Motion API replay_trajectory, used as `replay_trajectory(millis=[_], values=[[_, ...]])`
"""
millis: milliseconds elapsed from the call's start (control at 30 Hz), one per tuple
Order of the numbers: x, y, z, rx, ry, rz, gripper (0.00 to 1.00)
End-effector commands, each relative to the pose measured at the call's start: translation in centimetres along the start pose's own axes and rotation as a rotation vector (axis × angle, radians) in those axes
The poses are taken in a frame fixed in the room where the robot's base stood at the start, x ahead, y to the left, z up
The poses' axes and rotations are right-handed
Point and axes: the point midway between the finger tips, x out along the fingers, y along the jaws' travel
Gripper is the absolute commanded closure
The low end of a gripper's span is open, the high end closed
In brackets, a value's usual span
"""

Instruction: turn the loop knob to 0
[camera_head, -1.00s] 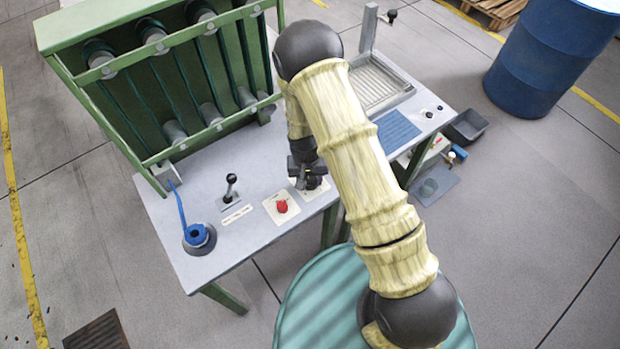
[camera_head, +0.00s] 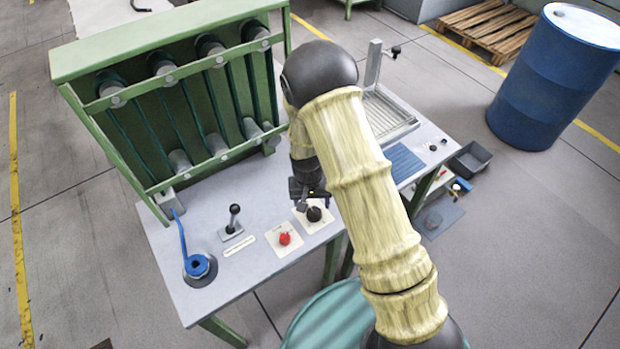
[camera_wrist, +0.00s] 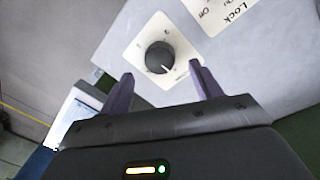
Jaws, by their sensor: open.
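A black round knob (camera_head: 314,214) sits on a white plate (camera_head: 306,225) near the front edge of the grey worktop. In the wrist view the knob (camera_wrist: 158,57) has a white pointer mark aimed toward the lower right, and its square plate (camera_wrist: 140,42) carries small marks too small to read. I cannot tell from the lettering whether it is the loop knob. My gripper (camera_head: 311,197) is just behind and above the knob in the head view. In the wrist view my gripper (camera_wrist: 162,74) is open, its two purple fingers apart, empty and not around the knob.
A red knob (camera_head: 285,239) on a white plate and a black lever (camera_head: 234,220) stand left of the knob. A plate lettered "Lock" (camera_wrist: 228,14) is beside it. A blue-handled part (camera_head: 196,266) is farther left. The green rack (camera_head: 165,40) rises behind.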

Motion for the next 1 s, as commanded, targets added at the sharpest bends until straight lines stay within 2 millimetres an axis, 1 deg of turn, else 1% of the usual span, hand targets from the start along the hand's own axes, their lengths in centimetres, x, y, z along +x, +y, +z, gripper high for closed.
replay_trajectory(millis=[33,600,700,767,1000], values=[[-0.8,0.0,-0.1,0.0,0.004,-0.002,0.36],[-11.0,0.0,-0.2,0.001,0.006,-0.003,0.36],[-12.1,0.0,-0.1,0.0,0.004,-0.002,0.36],[-12.5,0.0,-0.1,0.0,0.003,-0.001,0.36],[-12.7,0.0,-0.1,0.0,0.001,0.0,0.36]])
